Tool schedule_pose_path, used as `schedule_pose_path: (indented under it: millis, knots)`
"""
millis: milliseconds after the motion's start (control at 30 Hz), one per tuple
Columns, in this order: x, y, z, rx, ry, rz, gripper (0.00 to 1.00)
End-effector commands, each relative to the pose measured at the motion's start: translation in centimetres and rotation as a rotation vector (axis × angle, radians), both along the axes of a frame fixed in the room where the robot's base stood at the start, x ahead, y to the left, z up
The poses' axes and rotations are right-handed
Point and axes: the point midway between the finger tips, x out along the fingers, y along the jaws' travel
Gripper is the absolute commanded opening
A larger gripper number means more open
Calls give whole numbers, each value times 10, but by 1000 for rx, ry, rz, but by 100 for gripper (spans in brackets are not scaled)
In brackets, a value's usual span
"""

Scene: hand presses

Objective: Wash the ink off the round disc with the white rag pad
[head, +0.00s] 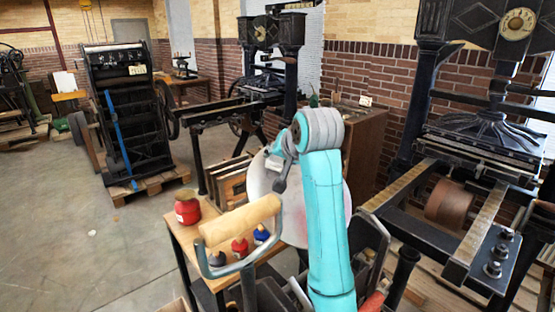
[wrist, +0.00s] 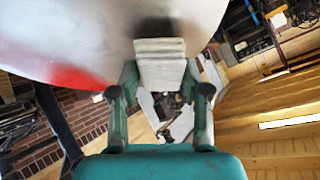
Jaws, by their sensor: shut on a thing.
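The round disc (head: 262,180) is pale and stands behind my teal arm in the head view, partly hidden by it. In the wrist view the disc (wrist: 60,25) fills the top, with a red ink patch (wrist: 75,76) along its lower edge, left of the pad. My gripper (wrist: 162,95) is shut on the white rag pad (wrist: 160,62). The pad's far end overlaps the disc in the wrist view, right of the red ink; I cannot tell whether they touch. My gripper and the pad are not visible in the head view.
A cream roller (head: 240,220) on a bent metal frame is left of my arm. A large black press (head: 470,140) stands right. Open floor lies left.

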Motion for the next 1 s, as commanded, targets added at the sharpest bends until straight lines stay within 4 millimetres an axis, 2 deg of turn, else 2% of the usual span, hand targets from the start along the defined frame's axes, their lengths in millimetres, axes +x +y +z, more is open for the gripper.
schedule_pose_path:
  millis: [600, 1000]
  knots:
    - [-25, -18, 42, 1, -1, 0, 19]
    - [-27, -20, 46, 0, 0, 0, 19]
